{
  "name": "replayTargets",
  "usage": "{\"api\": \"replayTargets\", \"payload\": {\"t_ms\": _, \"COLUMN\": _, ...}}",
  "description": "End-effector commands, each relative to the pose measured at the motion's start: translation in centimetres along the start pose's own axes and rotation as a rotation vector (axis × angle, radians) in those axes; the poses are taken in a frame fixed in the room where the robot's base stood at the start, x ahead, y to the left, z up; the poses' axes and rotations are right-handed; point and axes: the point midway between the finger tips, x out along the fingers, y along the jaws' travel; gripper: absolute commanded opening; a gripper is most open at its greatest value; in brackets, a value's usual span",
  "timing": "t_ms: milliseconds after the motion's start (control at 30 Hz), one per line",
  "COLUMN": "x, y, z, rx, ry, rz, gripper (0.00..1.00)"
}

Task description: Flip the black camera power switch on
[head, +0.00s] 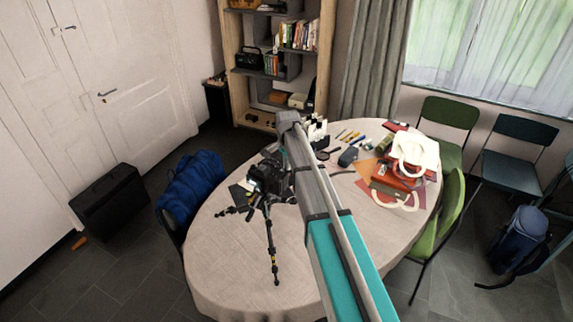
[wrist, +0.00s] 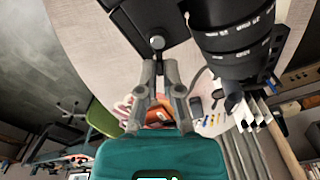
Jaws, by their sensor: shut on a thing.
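The black camera (head: 268,178) is mounted on a small black tripod (head: 271,245) standing on the round table. In the wrist view the camera body (wrist: 130,20) fills the top, with its ribbed lens (wrist: 235,38) at upper right. My gripper (wrist: 158,66) is close against the camera, its grey fingers closed around a small dark round-headed part (wrist: 157,43) at the body's edge. I cannot tell whether this part is the power switch, or its setting. In the head view my arm hides most of the gripper.
The round table (head: 225,270) has free room at its front left. A red and white bag pile (head: 400,180), small tools (head: 348,136) and a dark pouch (head: 347,157) lie right of my arm. A blue bag (head: 190,190) and green chair (head: 440,215) flank the table.

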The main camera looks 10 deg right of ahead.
Motion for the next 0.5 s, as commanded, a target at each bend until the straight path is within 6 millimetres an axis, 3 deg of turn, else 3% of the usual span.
{"api": "replayTargets", "payload": {"t_ms": 200, "x": 0.0, "y": 0.31, "z": 0.03, "rx": 0.125, "ry": -0.001, "rz": 0.0, "gripper": 0.0}}
{"api": "replayTargets", "payload": {"t_ms": 500, "x": 0.0, "y": 0.37, "z": 0.02, "rx": 0.158, "ry": -0.001, "rz": 0.0, "gripper": 0.0}}
